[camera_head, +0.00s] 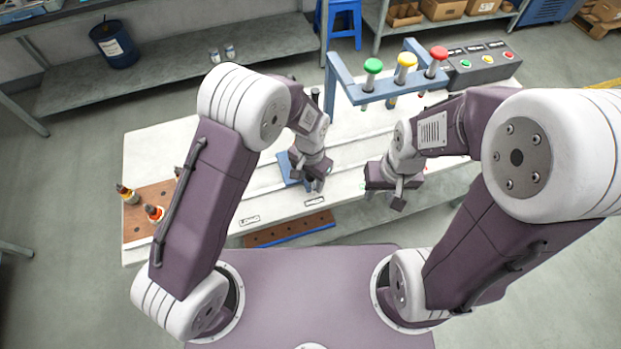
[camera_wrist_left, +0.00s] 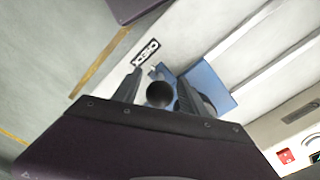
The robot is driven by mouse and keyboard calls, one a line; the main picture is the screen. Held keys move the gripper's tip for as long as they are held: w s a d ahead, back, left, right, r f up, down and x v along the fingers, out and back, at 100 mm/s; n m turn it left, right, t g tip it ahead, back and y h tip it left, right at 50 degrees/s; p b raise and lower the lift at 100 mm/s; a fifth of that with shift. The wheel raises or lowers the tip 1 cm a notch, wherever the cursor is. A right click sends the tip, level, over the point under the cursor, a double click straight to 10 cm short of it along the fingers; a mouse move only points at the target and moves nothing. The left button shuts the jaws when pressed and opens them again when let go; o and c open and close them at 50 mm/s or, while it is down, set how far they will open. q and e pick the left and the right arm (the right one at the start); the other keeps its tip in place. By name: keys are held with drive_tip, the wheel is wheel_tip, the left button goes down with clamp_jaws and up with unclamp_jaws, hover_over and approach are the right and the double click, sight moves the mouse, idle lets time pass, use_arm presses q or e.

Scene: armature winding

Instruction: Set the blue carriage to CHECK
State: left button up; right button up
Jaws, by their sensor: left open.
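The blue carriage (camera_head: 286,172) sits on the pale bench's track in the head view, partly hidden by my left gripper (camera_head: 317,184). In the left wrist view the blue carriage (camera_wrist_left: 212,84) lies under the fingers. A dark round knob (camera_wrist_left: 159,94) shows between the open fingers of my left gripper (camera_wrist_left: 160,88); whether they touch it cannot be told. The CHECK label (camera_head: 314,201) is on the bench front, just in front of the carriage and slightly right; the label also shows in the wrist view (camera_wrist_left: 146,53). My right gripper (camera_head: 397,198) hangs over the bench front, its jaws unclear.
The LOAD label (camera_head: 249,220) is further left. A blue frame (camera_head: 374,97) with green, yellow and red knobs stands at the back, beside a grey button box (camera_head: 480,65). A grooved track runs along the bench.

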use_arm(q)
drive_tip(key=shift+r, duration=0.1)
wheel_tip(320, 180, up, 9)
drive_tip(key=shift+f, duration=0.1)
idle(0.5)
drive_tip(key=w+a+r+n, duration=0.2)
drive_tip(key=w+a+r, duration=0.15)
drive_tip(key=a, duration=0.25)
drive_tip(key=s+a+r+n+t, duration=0.1)
drive_tip(key=s+a+n, duration=0.4)
drive_tip(key=a, duration=0.6)
drive_tip(key=s+a+f+n, duration=0.1)
drive_tip(key=s+a+f, duration=0.1)
drive_tip(key=s, duration=0.6)
drive_tip(key=shift+s+a+f, duration=0.3)
drive_tip(key=shift+f, duration=0.15)
